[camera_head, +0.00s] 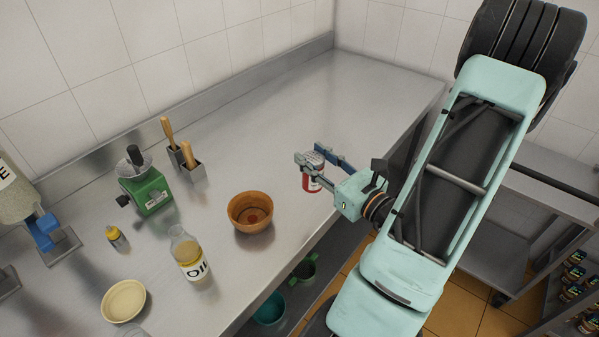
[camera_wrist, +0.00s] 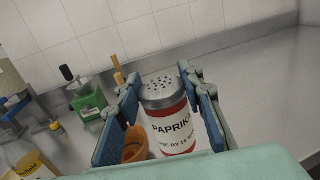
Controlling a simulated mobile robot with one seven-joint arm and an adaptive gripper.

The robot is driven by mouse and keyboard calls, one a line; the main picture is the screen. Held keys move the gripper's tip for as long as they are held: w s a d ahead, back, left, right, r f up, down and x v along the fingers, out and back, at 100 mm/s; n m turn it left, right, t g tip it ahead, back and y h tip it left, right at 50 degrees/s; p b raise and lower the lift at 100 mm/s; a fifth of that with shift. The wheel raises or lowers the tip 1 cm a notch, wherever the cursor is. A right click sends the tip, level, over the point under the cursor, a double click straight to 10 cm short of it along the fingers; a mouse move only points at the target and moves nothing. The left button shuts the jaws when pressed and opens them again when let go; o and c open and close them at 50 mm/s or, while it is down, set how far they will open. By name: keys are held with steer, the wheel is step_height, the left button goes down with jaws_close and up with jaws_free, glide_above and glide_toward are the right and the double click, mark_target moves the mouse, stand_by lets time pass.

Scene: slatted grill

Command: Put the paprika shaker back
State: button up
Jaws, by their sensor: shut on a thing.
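The paprika shaker (camera_head: 312,178) has a red and white label and a perforated metal lid. It stands upright between the fingers of my gripper (camera_head: 322,160), near the front edge of the steel counter. In the wrist view the shaker (camera_wrist: 168,118) shows its PAPRIKA label facing me, with a blue-padded finger on each side of my gripper (camera_wrist: 165,110). My gripper is shut on the shaker. Whether its base touches the counter is hard to tell.
A terracotta bowl (camera_head: 250,212) with reddish content stands left of the shaker. An oil bottle (camera_head: 188,254), a cream bowl (camera_head: 123,301), a green scale-like device (camera_head: 146,190) and wooden-handled tools (camera_head: 190,160) stand further left. The counter's back right (camera_head: 370,90) is clear.

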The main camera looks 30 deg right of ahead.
steer(key=shift+w+d+f+b, duration=0.1)
steer(key=shift+w+f+b, duration=0.25)
steer(key=shift+f+b, duration=0.2)
steer(key=w+d+f+b, duration=0.4)
steer(key=w+f+b, duration=0.5)
steer(key=w+f, duration=0.2)
steer(key=shift+w+f, duration=0.15)
steer(key=shift+f, duration=0.1)
steer(key=shift+f, duration=0.15)
steer(key=o, duration=1.2)
